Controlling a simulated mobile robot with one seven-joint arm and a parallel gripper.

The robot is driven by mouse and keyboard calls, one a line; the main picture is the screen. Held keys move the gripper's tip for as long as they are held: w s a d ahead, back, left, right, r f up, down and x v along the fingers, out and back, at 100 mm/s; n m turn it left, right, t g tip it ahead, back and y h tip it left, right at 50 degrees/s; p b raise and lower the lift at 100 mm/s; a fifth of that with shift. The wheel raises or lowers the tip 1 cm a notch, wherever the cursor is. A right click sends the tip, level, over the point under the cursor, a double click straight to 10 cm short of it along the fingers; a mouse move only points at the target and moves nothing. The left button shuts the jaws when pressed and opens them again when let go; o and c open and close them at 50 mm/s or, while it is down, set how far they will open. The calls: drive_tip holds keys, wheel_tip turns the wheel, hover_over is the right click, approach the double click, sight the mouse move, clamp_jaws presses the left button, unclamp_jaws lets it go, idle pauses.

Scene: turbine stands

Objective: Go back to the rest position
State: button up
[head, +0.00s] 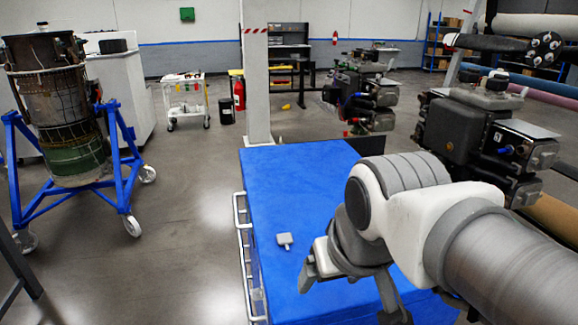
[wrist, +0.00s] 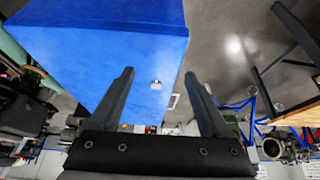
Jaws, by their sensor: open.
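My gripper (head: 346,298) hangs over the front part of a blue-topped cart (head: 290,180), at the lower middle of the head view. Its two dark fingers are spread wide. The piece also shows in the wrist view (wrist: 156,85), in the gap between the fingers as seen from there.
A turbine part in a blue wheeled stand (head: 75,150) is at the left. Dark machinery (head: 470,135) stands at the right, close to my arm. A white pillar (head: 256,75) rises behind the cart. Open floor (head: 190,220) lies left of the cart.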

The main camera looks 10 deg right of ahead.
drive_tip(key=shift+s+f, duration=0.6)
drive_tip(key=shift+s, duration=0.3)
idle(0.5)
drive_tip(key=c, duration=0.5)
drive_tip(key=shift+a, duration=0.2)
